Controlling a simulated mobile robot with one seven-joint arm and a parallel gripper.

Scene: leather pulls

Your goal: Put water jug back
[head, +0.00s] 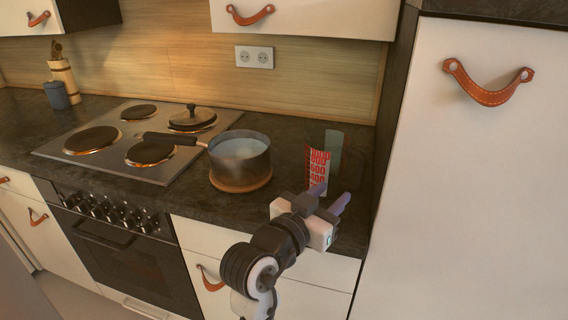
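A clear jug with red measuring marks (318,166) stands upright on the dark counter, right of the pot and near the tall white cabinet. Its clear walls are hard to make out, and a greenish panel shows at its upper right. My gripper (331,195) is in front of the jug, low over the counter, with its two purple fingers apart and pointing toward the back. The left finger overlaps the jug's lower part in the picture; I cannot tell whether it touches. Nothing is visibly held between the fingers.
A pot with pale liquid (240,158) stands on a round wooden board (241,185) left of my gripper. The hob (118,165) carries a lid (191,117). A tall white cabinet (480,190) bounds the right side. An upper cabinet (330,15) hangs above.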

